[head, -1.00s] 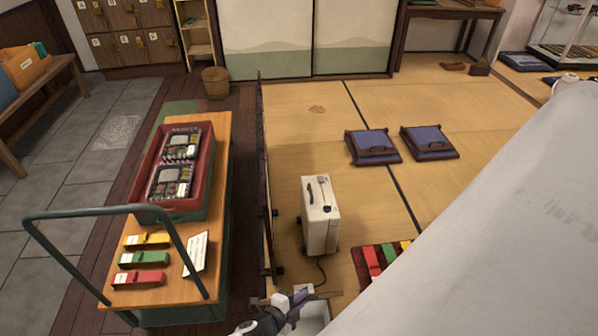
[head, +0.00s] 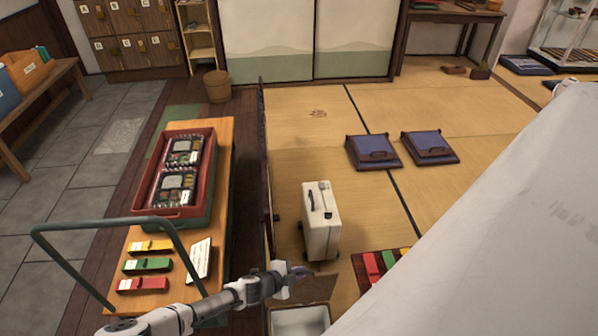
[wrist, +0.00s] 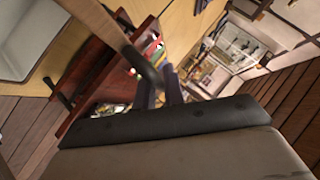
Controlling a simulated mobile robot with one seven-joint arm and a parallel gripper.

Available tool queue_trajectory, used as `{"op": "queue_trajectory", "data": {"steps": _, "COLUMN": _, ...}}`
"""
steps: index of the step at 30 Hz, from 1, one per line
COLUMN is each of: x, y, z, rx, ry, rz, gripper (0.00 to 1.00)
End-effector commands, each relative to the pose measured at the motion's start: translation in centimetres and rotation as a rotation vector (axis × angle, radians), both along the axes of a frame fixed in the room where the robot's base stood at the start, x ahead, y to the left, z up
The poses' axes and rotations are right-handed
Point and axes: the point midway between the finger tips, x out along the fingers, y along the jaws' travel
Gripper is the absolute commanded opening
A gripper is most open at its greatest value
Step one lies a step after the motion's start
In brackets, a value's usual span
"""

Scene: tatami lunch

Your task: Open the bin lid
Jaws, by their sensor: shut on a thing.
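The bin (head: 300,322) is a pale box at the bottom edge of the head view, partly cut off by the frame. Its brown lid (head: 315,291) stands raised and tilted at the far side, leaving the pale inside showing. My gripper (head: 300,270) is at the lid's upper left edge and is shut on the lid. In the wrist view the lid (wrist: 108,32) shows nearly edge-on as a brown strip running to a dark end between my fingers (wrist: 160,92). The exact grip contact is partly hidden.
A white wheeled case (head: 321,222) stands just beyond the bin. A dark low partition (head: 266,165) runs to its left, beside a wooden cart (head: 222,180) with a red crate (head: 205,192). Blue cushions (head: 373,150) lie on open tatami. A large pale surface (head: 490,240) blocks the right.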

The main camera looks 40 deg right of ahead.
Motion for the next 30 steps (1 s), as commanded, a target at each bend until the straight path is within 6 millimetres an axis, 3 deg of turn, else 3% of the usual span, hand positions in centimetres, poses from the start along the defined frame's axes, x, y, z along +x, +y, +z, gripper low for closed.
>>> {"op": "queue_trajectory", "data": {"steps": 9, "x": 0.09, "y": 0.02, "z": 0.02, "rx": 0.000, "ry": 0.003, "rz": 0.002, "gripper": 0.00}}
{"op": "queue_trajectory", "data": {"steps": 10, "x": 0.09, "y": 0.03, "z": 0.02, "rx": 0.000, "ry": 0.003, "rz": 0.002, "gripper": 0.12}}
{"op": "queue_trajectory", "data": {"steps": 15, "x": 0.07, "y": 0.07, "z": -0.06, "rx": 0.001, "ry": 0.002, "rz": 0.001, "gripper": 0.32}}
{"op": "queue_trajectory", "data": {"steps": 30, "x": 0.12, "y": 0.79, "z": -0.08, "rx": 0.008, "ry": -0.002, "rz": 0.003, "gripper": 0.32}}
